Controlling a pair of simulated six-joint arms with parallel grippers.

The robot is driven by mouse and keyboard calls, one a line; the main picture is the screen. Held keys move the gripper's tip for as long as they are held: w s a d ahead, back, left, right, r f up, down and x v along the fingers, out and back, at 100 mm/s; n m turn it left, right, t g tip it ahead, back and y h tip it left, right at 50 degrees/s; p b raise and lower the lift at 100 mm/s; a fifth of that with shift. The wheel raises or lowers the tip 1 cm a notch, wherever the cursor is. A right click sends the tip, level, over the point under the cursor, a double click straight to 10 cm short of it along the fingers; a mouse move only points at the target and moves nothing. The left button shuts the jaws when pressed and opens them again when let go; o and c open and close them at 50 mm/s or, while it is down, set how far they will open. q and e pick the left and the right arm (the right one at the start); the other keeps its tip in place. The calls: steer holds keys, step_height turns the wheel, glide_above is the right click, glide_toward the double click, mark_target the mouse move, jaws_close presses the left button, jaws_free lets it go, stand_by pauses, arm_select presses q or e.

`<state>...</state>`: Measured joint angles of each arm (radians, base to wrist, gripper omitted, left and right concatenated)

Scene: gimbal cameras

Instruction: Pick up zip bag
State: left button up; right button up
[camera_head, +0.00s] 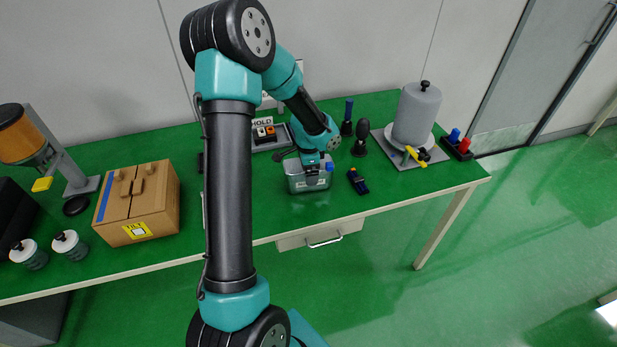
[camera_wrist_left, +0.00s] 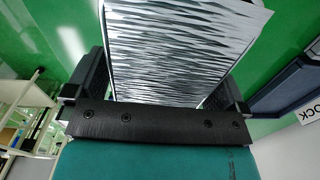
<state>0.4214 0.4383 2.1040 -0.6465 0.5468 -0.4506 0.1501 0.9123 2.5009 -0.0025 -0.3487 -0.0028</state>
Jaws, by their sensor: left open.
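The zip bag (camera_head: 296,186) appears as a grey, partly see-through pouch with a blue piece at its upper right edge. It stands on the green table near the front edge. My left gripper (camera_head: 312,178) is open and points down at the bag's top. In the left wrist view the bag (camera_wrist_left: 185,45) looks silver with dark wavy streaks and lies between the two open fingers of my left gripper (camera_wrist_left: 158,85). I cannot tell whether a finger touches it. My forearm hides part of the table to the left. My right gripper is not in view.
A cardboard box (camera_head: 158,203) stands to the left. A grey cylinder (camera_head: 416,115) stands at right. The table's front right is clear.

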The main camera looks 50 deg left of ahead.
arm_select(q)
steer(key=shift+f, duration=0.25)
steer(key=shift+c, duration=0.4)
steer(key=c, duration=0.8)
